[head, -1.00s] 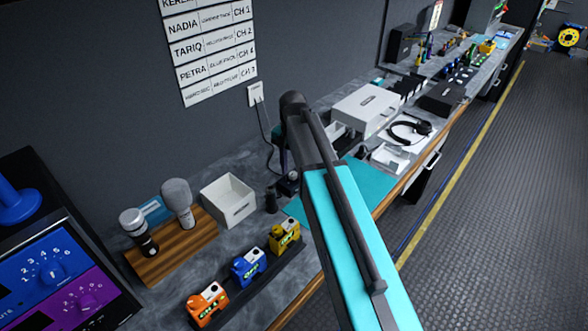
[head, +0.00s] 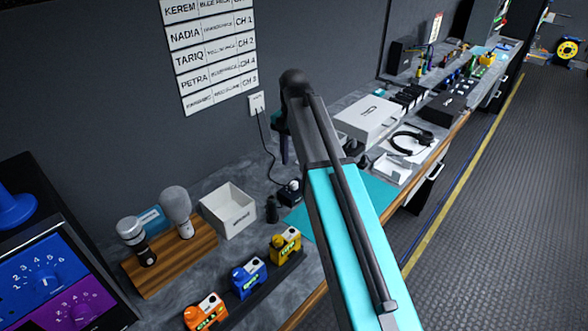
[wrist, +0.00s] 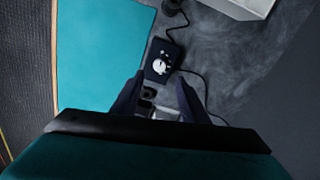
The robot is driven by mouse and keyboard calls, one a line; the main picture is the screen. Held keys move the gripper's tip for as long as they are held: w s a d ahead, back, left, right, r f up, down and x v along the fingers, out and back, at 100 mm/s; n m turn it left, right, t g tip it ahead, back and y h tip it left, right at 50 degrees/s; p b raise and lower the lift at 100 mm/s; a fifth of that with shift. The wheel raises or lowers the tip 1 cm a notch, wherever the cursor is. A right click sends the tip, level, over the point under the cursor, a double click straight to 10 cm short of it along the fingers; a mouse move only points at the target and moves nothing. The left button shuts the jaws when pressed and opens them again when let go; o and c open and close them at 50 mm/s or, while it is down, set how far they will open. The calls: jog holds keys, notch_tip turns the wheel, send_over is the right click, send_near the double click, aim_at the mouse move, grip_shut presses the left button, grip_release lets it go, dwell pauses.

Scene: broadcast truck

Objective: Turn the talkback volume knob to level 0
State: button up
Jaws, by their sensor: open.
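A small dark box with a pale round knob (wrist: 160,66) lies on the counter in the wrist view, ahead of my fingertips. The same corded box (head: 290,192) shows in the head view beside the teal mat. The knob's markings are too small to read. My gripper (wrist: 160,80) is open, its two dark fingers apart with nothing between them. In the head view my gripper (head: 283,148) is above the counter, mostly hidden behind my arm. A panel with a blue dial (head: 47,281) and a purple dial (head: 74,311) stands at the lower left; I cannot read their names.
A teal mat (wrist: 105,50) lies left of the box in the wrist view, and a cable runs to the wall outlet (head: 256,103). A white bin (head: 229,213), microphones on a wooden board (head: 140,280) and coloured packs (head: 248,277) stand nearby.

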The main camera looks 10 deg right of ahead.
jog(key=shift+r+b, duration=0.5)
jog(key=shift+r, duration=2.25)
jog(key=shift+f, duration=0.1)
